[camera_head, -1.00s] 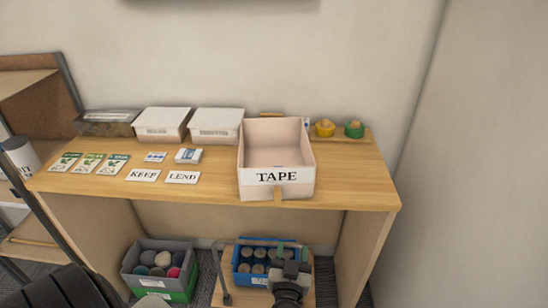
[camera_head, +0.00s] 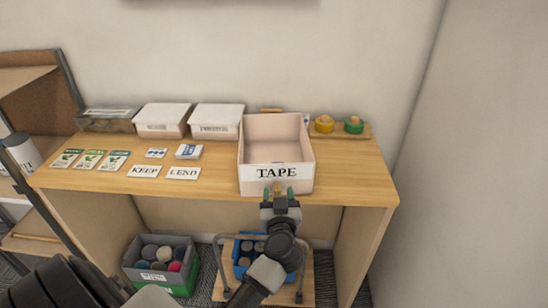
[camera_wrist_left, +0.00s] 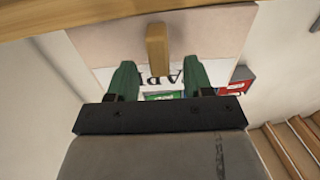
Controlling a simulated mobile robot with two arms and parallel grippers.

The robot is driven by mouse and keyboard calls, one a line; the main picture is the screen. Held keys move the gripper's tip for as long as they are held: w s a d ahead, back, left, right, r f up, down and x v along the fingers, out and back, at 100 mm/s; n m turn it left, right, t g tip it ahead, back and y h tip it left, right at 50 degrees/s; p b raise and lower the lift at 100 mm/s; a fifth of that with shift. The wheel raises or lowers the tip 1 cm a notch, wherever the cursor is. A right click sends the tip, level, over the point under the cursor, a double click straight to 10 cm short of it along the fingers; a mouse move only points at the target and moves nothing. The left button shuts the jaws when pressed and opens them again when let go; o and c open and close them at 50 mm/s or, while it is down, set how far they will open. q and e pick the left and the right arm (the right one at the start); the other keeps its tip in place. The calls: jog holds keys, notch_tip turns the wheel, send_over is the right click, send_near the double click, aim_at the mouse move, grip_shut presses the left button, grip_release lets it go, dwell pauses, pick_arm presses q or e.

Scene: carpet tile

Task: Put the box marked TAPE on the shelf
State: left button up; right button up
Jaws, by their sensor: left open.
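The TAPE box (camera_head: 247,174) is an open, pale pink bin with a white label on its front. It sits at the front edge of the wooden desk, right of centre, and looks empty. A small wooden tab (camera_wrist_left: 157,48) sticks out from its front. My left gripper (camera_head: 279,191) is just in front of the box, below the label. Its green fingers are open, one on each side of the tab; I cannot tell whether they touch it. The gripper also shows in the left wrist view (camera_wrist_left: 159,78). A wooden shelf unit (camera_head: 22,78) stands at the far left. My right gripper is out of view.
Lidded white boxes (camera_head: 217,118), seed packets (camera_head: 91,160) and KEEP (camera_head: 145,171) and LEND (camera_head: 183,173) cards cover the desk's left and middle. Tape rolls (camera_head: 353,125) lie on a tray at back right. Below are a grey bin (camera_head: 182,243) and a blue crate (camera_head: 242,270).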

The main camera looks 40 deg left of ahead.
pick_arm(q)
jog(key=shift+x, duration=1.15)
jog(key=shift+d, duration=0.1)
grip_shut()
jog(key=shift+r, duration=0.1)
